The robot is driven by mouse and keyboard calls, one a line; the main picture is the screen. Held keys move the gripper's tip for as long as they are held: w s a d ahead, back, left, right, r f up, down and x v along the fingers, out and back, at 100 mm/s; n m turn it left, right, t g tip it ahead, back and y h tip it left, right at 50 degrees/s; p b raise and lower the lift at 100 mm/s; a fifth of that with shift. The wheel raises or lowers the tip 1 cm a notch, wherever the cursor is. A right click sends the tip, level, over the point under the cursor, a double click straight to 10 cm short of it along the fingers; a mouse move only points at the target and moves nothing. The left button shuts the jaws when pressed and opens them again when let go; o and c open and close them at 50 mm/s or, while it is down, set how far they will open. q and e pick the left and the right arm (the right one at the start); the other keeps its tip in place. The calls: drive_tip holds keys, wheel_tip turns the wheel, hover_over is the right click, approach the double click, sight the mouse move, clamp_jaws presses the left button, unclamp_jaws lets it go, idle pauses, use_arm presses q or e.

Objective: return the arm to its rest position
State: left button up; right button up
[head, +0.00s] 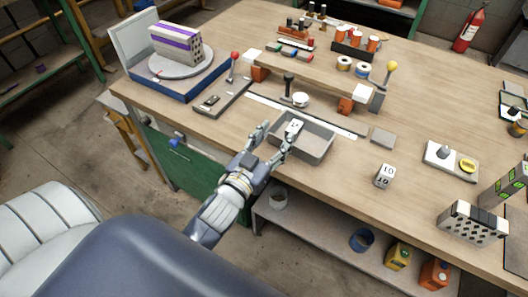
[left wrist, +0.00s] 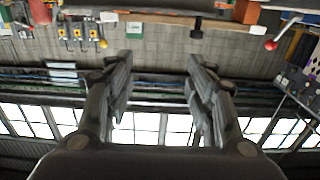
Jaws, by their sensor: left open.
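My left gripper (head: 278,132) reaches in from the lower left, over the front edge of the workbench (head: 225,130) beside a grey tray (head: 318,152). Its two fingers are spread, with nothing between them. The left wrist view also shows the open gripper (left wrist: 160,75), its fingers apart against a far wall and windows. A small white block (head: 294,127) shows at the tray, close to the right finger; I cannot tell whether they touch. A hollow brick with purple stripes (head: 178,43) sits on a round turntable (head: 180,66) at the back left. My right gripper is out of view.
Another hollow brick (head: 472,225) stands near the right front edge. A white block marked 10 (head: 384,176) stands right of the tray. A red-knobbed lever (head: 234,57) and a raised wooden shelf (head: 310,77) stand behind. Open floor (head: 85,165) lies left of the bench.

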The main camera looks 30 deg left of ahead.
use_arm(q)
drive_tip(key=shift+s+a+b, duration=0.1)
drive_tip(key=shift+s+b, duration=0.25)
drive_tip(key=shift+s, duration=2.45)
drive_tip(key=s+a+f+g+y, duration=0.1)
drive_tip(key=s+f+g, duration=0.2)
drive_tip(key=f+g, duration=0.15)
drive_tip(key=s+f+g+y, duration=0.1)
drive_tip(key=s+f+g, duration=0.15)
drive_tip(key=f, duration=0.35)
drive_tip(key=s+d+f+m+g+h, duration=0.1)
drive_tip(key=s+f+g, duration=0.1)
drive_tip(key=s+g, duration=0.3)
drive_tip(key=s+d+f+m+g+h, duration=0.1)
drive_tip(key=s+d+f+g, duration=0.1)
drive_tip(key=s, duration=0.4)
wheel_tip(320, 180, down, 27)
drive_tip(key=s+g, duration=0.2)
drive_tip(key=s, duration=0.1)
drive_tip(key=s+a+f+g, duration=0.1)
drive_tip(key=s+a+f, duration=0.2)
drive_tip(key=s+f, duration=1.2)
drive_tip(key=shift+s+a+f+y, duration=0.2)
drive_tip(key=shift+s+f+y, duration=0.15)
drive_tip(key=shift+s, duration=0.25)
